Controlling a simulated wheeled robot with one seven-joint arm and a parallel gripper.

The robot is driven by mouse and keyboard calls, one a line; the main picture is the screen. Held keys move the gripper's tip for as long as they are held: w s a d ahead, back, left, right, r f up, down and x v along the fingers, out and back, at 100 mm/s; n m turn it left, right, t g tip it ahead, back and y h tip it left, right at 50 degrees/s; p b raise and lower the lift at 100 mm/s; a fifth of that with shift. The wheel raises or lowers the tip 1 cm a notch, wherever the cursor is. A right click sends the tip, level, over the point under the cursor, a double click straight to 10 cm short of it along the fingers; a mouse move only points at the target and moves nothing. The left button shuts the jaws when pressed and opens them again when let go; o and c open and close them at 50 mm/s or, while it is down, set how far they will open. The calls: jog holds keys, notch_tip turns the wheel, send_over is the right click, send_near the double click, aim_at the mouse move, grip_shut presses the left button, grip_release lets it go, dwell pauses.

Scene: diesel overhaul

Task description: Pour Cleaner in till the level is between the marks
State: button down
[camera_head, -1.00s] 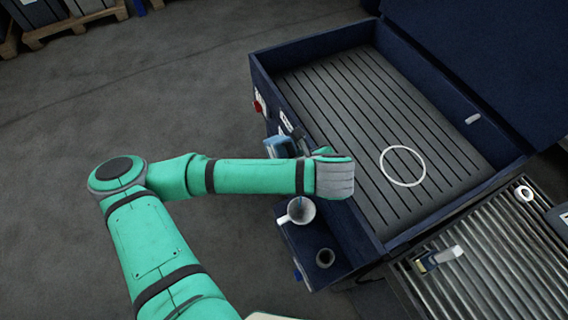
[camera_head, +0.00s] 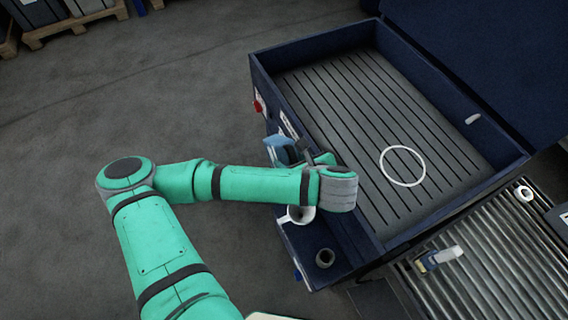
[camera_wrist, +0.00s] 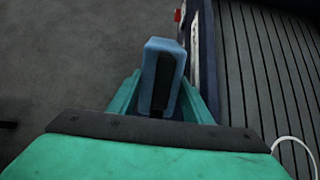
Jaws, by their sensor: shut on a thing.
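My gripper (camera_wrist: 160,100) is shut on a light blue container (camera_wrist: 163,60) with a dark strip down its face, which I take to be the Cleaner. In the head view the blue container (camera_head: 278,142) shows beyond my forearm, beside the wash tank's left wall, and looks tilted. A white cup or funnel-like vessel with a handle (camera_head: 298,214) stands on the side shelf, partly hidden by my wrist. No pouring stream, level or marks can be made out.
The dark blue tank (camera_head: 262,75) has a slatted floor with a white ring (camera_head: 402,167). A small dark round cup (camera_head: 325,257) sits on the shelf (camera_head: 340,235). The floor at left is clear.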

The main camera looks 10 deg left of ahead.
jog(key=shift+f+t, duration=0.1)
jog(key=shift+t, duration=0.2)
dwell(0.6)
jog(key=shift+s+d+f+y, duration=0.1)
jog(key=shift+f+y, duration=0.05)
jog(key=shift+y, duration=0.15)
jog(key=shift+s+d+f+t+y, duration=0.2)
jog(key=shift+f+t+y, duration=0.2)
jog(key=shift+f+t, duration=0.15)
dwell(1.8)
jog(key=shift+s+a, duration=0.1)
jog(key=shift+d+f+t, duration=0.2)
jog(key=shift+f+t, duration=0.15)
dwell(1.8)
jog(key=shift+s, duration=0.2)
jog(key=shift+d+f+t+y, duration=0.1)
jog(key=shift+f+t+y, duration=0.1)
jog(key=shift+t+y, duration=0.15)
dwell(0.7)
jog(key=shift+f, duration=0.1)
dwell(0.9)
